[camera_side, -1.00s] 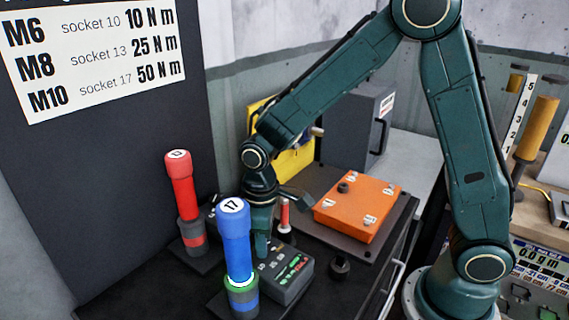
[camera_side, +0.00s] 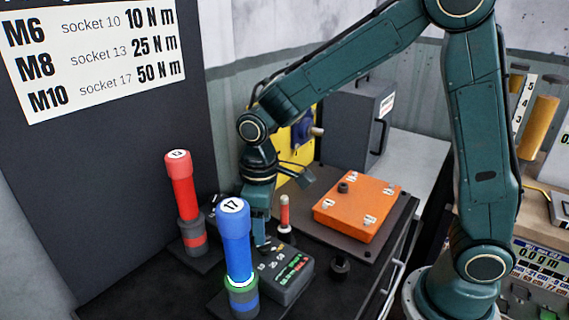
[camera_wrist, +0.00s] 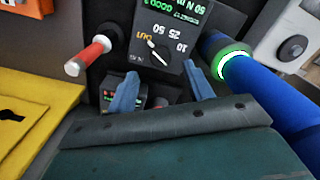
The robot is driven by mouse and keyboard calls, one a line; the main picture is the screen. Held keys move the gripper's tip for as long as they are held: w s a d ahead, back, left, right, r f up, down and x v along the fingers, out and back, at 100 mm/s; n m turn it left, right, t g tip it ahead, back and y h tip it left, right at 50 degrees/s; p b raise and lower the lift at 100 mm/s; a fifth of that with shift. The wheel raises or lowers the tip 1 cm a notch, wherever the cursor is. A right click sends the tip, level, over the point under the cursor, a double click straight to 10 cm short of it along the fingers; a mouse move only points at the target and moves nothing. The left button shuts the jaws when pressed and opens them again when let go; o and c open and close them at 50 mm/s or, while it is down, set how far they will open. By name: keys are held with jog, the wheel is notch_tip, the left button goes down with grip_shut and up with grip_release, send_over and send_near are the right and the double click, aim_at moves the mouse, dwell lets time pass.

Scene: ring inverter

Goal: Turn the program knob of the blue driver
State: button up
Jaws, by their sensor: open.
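The blue driver (camera_side: 236,245), marked 17, stands upright in its holder with a lit green ring; its blue body (camera_wrist: 275,95) also shows at the right of the wrist view. Beside it sits a dark control box (camera_side: 286,275) with a lit display. In the wrist view the box's program knob (camera_wrist: 157,51) has a white pointer, with 10, 25, 50 and another label around it; the picture is upside down and I cannot tell the exact setting. My gripper (camera_wrist: 161,84) is open, its two blue fingers apart and empty near the knob edge of the box. In the side view my gripper (camera_side: 261,228) is above the box's back edge.
A red driver (camera_side: 184,200) stands behind the blue one. A red-and-white handle (camera_wrist: 88,55) stands close beside the box. An orange plate (camera_side: 357,207) lies to the right. A yellow panel (camera_side: 297,150) stands behind my arm.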

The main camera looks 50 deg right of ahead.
aim_at(267, 244)
notch_tip(267, 244, up, 9)
dwell(0.4)
jog(key=s+d+r+m+t, duration=0.2)
jog(key=s+d, duration=0.3)
jog(key=s, duration=0.4)
jog(key=s+d+r+m+t, duration=0.2)
jog(key=s+d+m+t, duration=0.1)
jog(key=s, duration=0.6)
jog(key=shift+d+r+m+t, duration=0.25)
jog(key=shift+d+m, duration=0.25)
jog(key=shift+d, duration=0.55)
